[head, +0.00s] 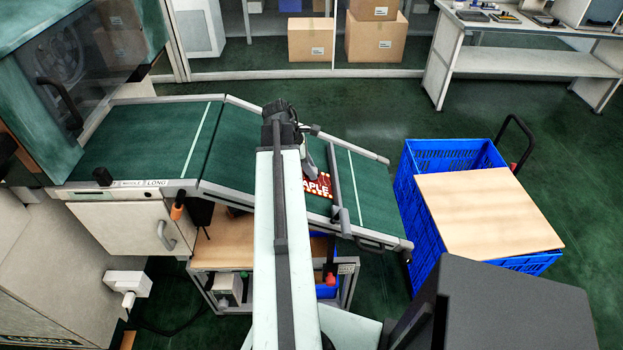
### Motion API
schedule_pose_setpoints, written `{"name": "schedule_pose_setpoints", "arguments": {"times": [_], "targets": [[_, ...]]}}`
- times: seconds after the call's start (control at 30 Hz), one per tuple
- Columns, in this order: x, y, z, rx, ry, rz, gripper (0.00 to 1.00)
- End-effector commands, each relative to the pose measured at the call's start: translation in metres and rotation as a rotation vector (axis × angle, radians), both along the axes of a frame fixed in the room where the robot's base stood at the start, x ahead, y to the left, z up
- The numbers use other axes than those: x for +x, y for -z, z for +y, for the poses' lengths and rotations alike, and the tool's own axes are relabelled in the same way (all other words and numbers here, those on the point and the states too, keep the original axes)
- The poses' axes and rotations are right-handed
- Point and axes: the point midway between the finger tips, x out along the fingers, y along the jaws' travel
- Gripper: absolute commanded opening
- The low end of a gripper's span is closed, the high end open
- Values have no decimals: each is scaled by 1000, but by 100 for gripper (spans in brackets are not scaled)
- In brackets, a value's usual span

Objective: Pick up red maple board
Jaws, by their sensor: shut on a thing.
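The red maple board (319,186), red with white "MAPLE" lettering, lies at the lower part of the sloped green conveyor (235,160), against the grey crossbar (334,180). My arm stretches forward over the conveyor and hides the board's left part. My gripper (312,158) is at the board's upper edge, partly hidden by my arm, and shut on the board. I cannot tell whether the board is clear of the belt.
A blue crate (408,190) with a wooden panel (485,212) on top stands right of the conveyor. A machine with a glass hood (85,60) is at the left. A workbench (530,60) and cardboard boxes (375,38) are at the back. Green floor is open between.

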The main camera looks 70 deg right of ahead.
Motion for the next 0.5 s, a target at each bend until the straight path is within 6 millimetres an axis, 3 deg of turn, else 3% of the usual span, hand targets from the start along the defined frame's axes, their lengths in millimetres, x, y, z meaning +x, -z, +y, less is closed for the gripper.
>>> {"name": "schedule_pose_setpoints", "arguments": {"times": [0.27,0.5], "targets": [[0,-4,0,0,1,0,0],[-1,-41,0,0,1,0,0]]}}
